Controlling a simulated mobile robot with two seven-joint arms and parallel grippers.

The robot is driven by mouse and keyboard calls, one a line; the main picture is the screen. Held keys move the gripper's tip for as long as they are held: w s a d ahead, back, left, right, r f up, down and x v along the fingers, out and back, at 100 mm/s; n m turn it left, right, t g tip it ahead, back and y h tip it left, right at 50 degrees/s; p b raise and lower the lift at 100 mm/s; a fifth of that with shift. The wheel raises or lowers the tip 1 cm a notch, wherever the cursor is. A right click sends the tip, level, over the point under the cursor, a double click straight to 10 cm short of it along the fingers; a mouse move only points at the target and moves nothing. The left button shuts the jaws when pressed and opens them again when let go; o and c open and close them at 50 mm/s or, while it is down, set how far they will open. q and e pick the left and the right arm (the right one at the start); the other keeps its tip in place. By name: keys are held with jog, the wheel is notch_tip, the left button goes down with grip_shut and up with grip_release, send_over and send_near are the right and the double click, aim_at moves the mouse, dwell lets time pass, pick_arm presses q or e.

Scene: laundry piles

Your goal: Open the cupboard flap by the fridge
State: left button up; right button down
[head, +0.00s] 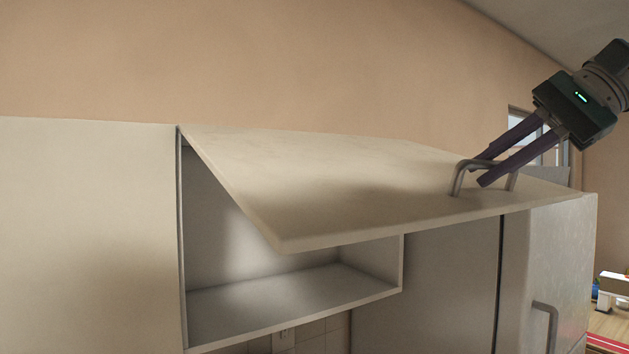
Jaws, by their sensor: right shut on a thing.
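The cupboard flap (330,185) is a pale cream panel hinged along its top edge. It is tilted up and outward, partly open. Its metal bar handle (457,179) is on the right part of the flap, near its front edge. My right gripper (481,176) comes in from the upper right, with its dark fingers shut on the handle. The grey fridge (550,250) stands at the right below the flap. My left gripper is not in view.
A closed pale cupboard front (85,230) adjoins the open one on the left. The fridge has its own vertical handle (551,325). A window (548,150) is behind my right gripper. The space above the flap, in front of the plain wall (280,60), is free.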

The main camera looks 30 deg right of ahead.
notch_tip(320, 180, up, 3)
jog(key=shift+r+p, duration=0.2)
jog(key=shift+p, duration=0.45)
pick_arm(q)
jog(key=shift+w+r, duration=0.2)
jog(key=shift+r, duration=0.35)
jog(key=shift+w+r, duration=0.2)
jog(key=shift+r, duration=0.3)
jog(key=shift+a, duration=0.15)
pick_arm(e)
jog(key=c, duration=1.2)
grip_release()
jog(key=shift+w, duration=0.1)
jog(key=shift+o, duration=0.2)
jog(key=shift+f, duration=0.1)
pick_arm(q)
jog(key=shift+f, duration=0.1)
